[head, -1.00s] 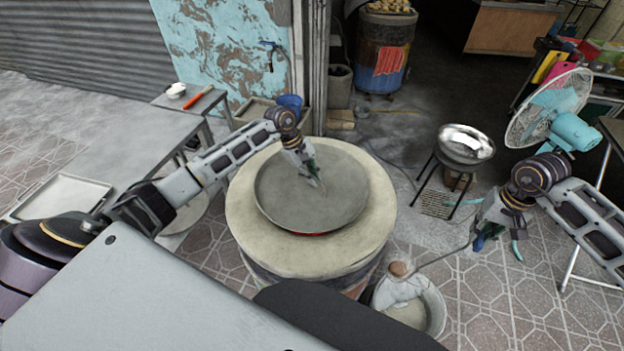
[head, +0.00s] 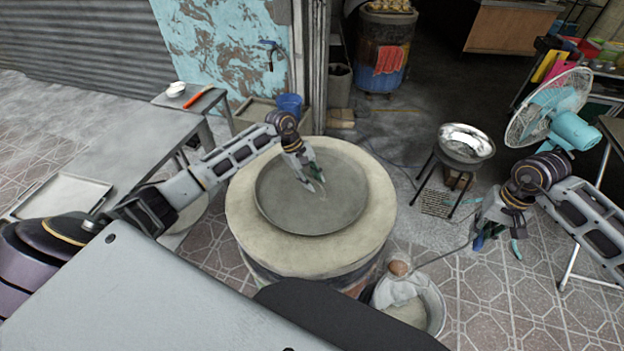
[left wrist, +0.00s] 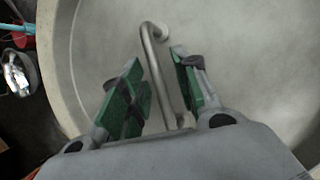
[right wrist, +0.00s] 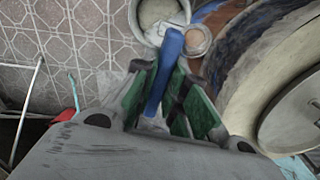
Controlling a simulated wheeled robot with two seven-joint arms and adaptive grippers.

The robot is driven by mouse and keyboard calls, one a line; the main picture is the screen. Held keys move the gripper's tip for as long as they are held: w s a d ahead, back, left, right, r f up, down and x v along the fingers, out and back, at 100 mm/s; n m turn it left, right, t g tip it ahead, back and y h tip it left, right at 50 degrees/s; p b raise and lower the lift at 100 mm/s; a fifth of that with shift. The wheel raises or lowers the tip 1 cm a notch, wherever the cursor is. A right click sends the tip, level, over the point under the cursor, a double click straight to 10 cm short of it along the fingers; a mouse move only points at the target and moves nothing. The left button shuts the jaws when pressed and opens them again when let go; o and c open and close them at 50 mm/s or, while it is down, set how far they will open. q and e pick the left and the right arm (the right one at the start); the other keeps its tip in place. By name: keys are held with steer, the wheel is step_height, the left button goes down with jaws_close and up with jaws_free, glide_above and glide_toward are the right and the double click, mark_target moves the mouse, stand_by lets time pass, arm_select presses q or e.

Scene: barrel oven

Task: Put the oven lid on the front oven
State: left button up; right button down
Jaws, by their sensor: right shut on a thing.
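The round grey oven lid (head: 285,212) lies flat on top of the front oven (head: 243,215), inside its pale rim. Its bent metal handle (left wrist: 160,80) stands up in the left wrist view. My left gripper (head: 316,184) is over the lid, its green-padded fingers apart on either side of the handle, which also shows between them in the left wrist view (left wrist: 158,62). My right gripper (head: 498,240) is off to the right of the oven, low over the tiles. It is shut on a blue handle (right wrist: 165,70).
A bucket (head: 432,305) stands close to the oven's right front. A metal bowl on a stand (head: 463,143) and a fan (head: 560,110) are to the right. A grey table (head: 130,150) is on the left. Another barrel oven (head: 382,50) stands behind.

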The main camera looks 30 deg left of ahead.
arm_select(q)
steer(key=shift+r, duration=0.15)
arm_select(e)
steer(key=shift+r, duration=0.25)
